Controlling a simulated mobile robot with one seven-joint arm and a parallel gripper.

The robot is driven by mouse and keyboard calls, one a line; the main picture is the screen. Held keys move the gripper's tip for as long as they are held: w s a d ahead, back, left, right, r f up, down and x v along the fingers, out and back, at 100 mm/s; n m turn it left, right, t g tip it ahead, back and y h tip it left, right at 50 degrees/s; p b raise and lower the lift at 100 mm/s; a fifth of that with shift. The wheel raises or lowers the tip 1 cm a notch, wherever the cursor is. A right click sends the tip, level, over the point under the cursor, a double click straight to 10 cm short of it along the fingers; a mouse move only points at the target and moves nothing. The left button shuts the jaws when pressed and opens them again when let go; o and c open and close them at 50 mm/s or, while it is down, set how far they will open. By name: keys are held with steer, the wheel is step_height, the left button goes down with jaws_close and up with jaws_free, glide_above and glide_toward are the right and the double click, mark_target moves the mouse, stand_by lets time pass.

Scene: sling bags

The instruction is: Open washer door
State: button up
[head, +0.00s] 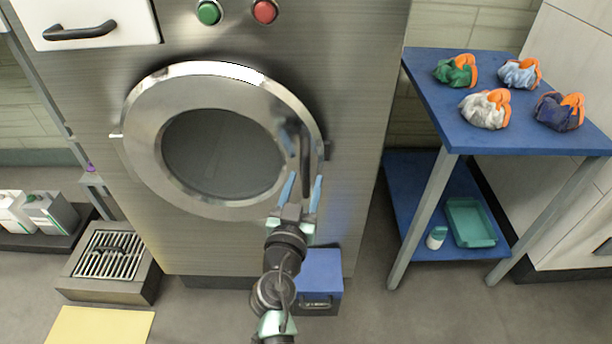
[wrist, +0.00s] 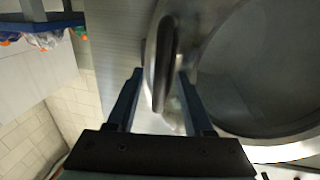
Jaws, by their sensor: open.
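The washer door (head: 142,140) is a round metal ring with a dark glass window, and it looks closed against the steel washer front (head: 365,130). Its handle (head: 305,150) is a dark upright bar on the right of the ring. My gripper (head: 303,184) is open at the lower right of the door, its blue fingers pointing up at the handle. In the wrist view the handle (wrist: 164,62) appears between the two open fingertips (wrist: 159,75). I cannot tell whether either finger touches it.
A blue table (head: 425,80) with several sling bags (head: 485,108) stands at the right. A blue box (head: 320,270) sits on the floor below the door. A grated metal unit (head: 110,285) stands at the lower left. Floor between box and table is clear.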

steer(key=shift+w+d, duration=0.2)
steer(key=shift+w, duration=0.95)
steer(key=shift+c, duration=0.4)
jaws_close()
stand_by(0.3)
